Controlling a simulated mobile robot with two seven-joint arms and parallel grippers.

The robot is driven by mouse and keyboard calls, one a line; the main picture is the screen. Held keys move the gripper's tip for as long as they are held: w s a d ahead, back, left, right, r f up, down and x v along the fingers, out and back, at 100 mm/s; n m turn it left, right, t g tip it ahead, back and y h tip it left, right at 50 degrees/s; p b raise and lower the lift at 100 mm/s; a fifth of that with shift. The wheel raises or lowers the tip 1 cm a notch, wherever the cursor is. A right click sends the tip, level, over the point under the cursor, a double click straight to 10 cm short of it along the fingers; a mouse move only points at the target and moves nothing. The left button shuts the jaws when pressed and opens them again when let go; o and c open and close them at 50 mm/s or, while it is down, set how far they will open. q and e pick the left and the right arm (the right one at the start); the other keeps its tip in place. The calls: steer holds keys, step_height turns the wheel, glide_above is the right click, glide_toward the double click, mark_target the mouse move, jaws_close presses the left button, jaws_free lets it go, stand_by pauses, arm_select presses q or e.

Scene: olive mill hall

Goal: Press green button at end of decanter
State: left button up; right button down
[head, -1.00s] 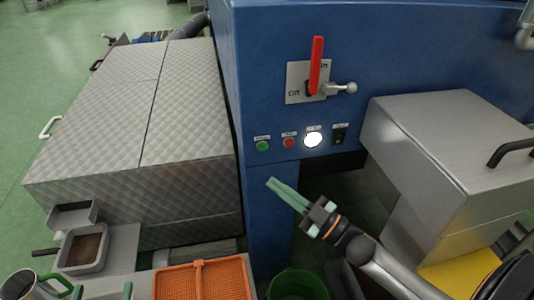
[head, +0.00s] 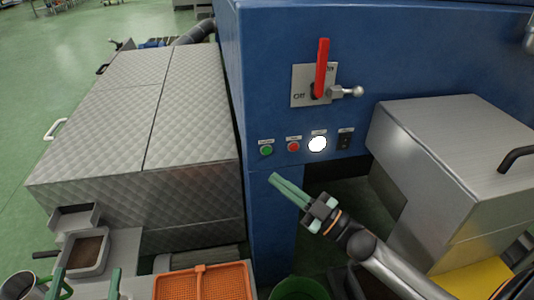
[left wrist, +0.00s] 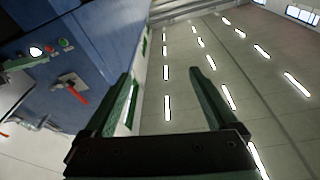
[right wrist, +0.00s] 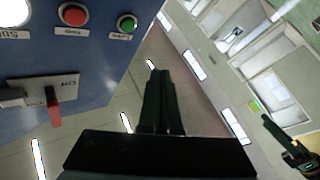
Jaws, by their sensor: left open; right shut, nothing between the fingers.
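The green button (head: 266,150) is the leftmost control in a row on the blue machine end (head: 275,90). It also shows in the right wrist view (right wrist: 126,23) at the top, and small in the left wrist view (left wrist: 63,43). My right gripper (head: 274,178) is shut and empty. Its fingertips are a little below and right of the green button in the head view, and they look apart from it. My left gripper (head: 86,280) is open and empty at the bottom left, far from the button; its fingers also show in the left wrist view (left wrist: 160,75).
Right of the green button are a red button (head: 293,146), a lit white lamp (head: 318,144) and a black switch (head: 345,139). A red lever (head: 322,68) is above. A quilted metal housing (head: 190,110) stands left, a steel box (head: 455,140) right, an orange crate (head: 204,268) below.

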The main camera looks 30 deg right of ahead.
mark_target(267, 151)
arm_select(q)
steer(key=s+r+m+t+h+b, duration=0.1)
steer(key=s+r+m+h, duration=0.2)
steer(key=r, duration=0.3)
steer(key=s+d+r+m+t+h+b, duration=0.1)
steer(key=s+r+m+t+h, duration=0.1)
steer(key=r, duration=0.4)
steer(key=shift+s+d+r+m+h, duration=0.15)
steer(key=shift+s+r+m+h, duration=0.25)
steer(key=shift+s+m+h, duration=0.7)
arm_select(e)
steer(key=shift+w+d, duration=0.3)
steer(key=shift+w, duration=0.75)
steer(key=shift+w+d, duration=0.25)
steer(key=shift+w, duration=0.85)
steer(key=shift+w+d, duration=0.3)
steer(key=shift+w, duration=0.75)
arm_select(q)
steer(key=shift+w+n+h, duration=0.3)
steer(key=shift+w+n, duration=0.05)
steer(key=shift+n, duration=0.05)
arm_select(e)
steer(key=shift+w+d, duration=0.1)
steer(key=shift+w, duration=0.3)
